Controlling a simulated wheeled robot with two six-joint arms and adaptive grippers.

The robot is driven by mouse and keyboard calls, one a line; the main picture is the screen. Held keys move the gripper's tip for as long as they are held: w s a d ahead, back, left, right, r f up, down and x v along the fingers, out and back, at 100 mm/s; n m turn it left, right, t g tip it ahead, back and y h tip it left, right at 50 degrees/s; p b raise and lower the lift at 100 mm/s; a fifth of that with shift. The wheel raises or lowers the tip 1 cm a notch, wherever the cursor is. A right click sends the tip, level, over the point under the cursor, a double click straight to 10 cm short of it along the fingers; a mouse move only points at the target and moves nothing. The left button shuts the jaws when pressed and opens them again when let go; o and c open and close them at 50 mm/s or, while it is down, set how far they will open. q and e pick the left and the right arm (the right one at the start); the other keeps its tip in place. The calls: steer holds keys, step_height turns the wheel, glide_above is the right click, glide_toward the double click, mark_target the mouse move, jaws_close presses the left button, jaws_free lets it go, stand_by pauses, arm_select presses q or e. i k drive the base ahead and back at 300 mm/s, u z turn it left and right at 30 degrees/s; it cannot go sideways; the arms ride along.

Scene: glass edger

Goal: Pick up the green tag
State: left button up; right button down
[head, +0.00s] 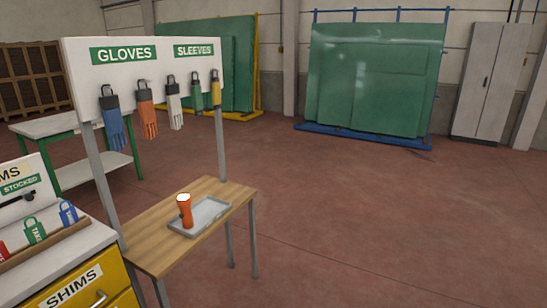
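The green tag (34,231) stands at the lower left of the head view, with white lettering on its face and a loop-like top. It is in a row between a red tag (3,250), cut by the picture's left edge, and a blue tag (68,212). A wooden strip (45,245) runs along the front of the row, on top of a cabinet. Neither of my grippers is in view.
The cabinet has a yellow drawer labelled SHIMS (75,288). Right of it stands a wooden table (150,253) with a grey tray (213,222) holding an orange object (185,212). A glove board (150,52) rises behind. The floor at right is clear.

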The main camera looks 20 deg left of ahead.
mark_target(35, 234)
steer(key=u, duration=0.75)
steer(key=i, duration=0.8)
steer(key=u, duration=0.9)
